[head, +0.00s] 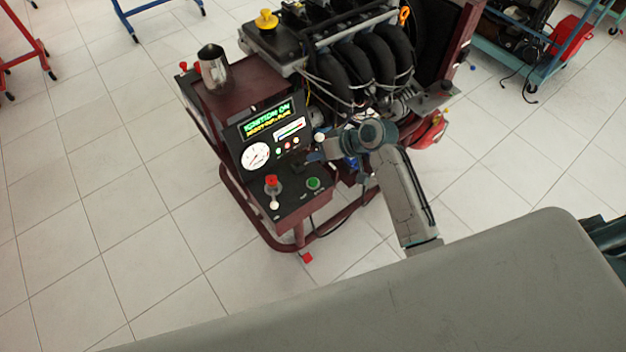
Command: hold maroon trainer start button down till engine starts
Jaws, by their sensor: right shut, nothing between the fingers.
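The maroon trainer (298,233) stands on the floor, carrying an engine (360,60). Its sloped dash has a lit display (268,119) with green text reading "IGNITION ON" and a yellow line below. A white round gauge (255,156) sits under it. On the flat black panel are a green button (313,183) and a red-topped control (271,181). My right gripper (314,157) is shut and empty, at the right side of the dash, just behind the green button in the picture and apart from it. My left gripper is not in view.
A metal jug (212,68) stands on the trainer's top left. A yellow cap (266,19) is on the engine side. A red frame (22,45), a blue frame (145,10) and a teal cart (520,50) stand farther off. Tiled floor is clear at left.

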